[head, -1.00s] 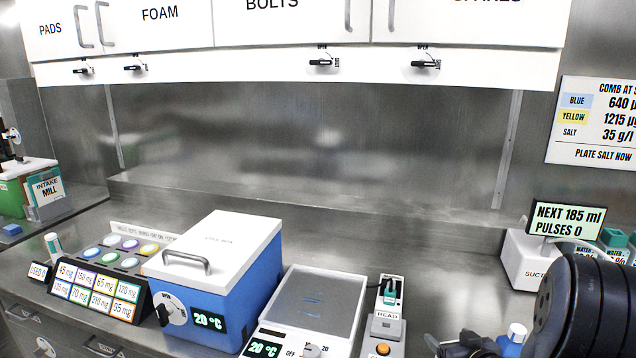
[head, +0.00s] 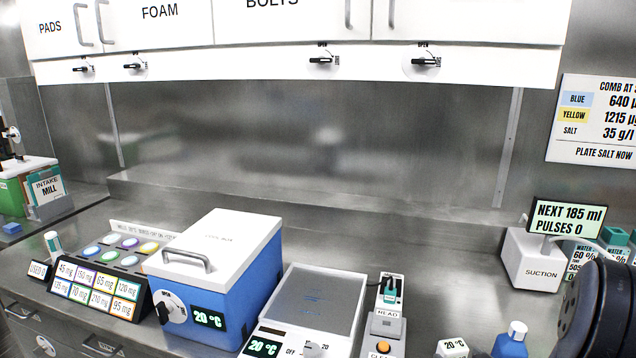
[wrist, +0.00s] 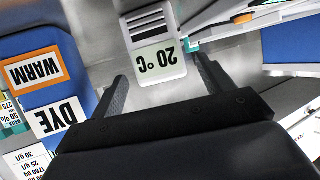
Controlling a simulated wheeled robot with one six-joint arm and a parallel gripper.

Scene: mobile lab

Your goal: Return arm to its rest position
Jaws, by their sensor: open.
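My gripper (wrist: 160,92) shows in the wrist view with its two dark fingers spread apart and nothing between them. Past the fingertips, a white unit with a 20 °C display (wrist: 157,60) appears upside down, apart from the fingers. In the head view my dark arm (head: 602,308) fills the lower right corner. The gripper itself is out of the head view.
A blue box with a white lid (head: 225,262) and a flat plate unit (head: 312,300) stand on the steel bench. The back of the bench is clear.

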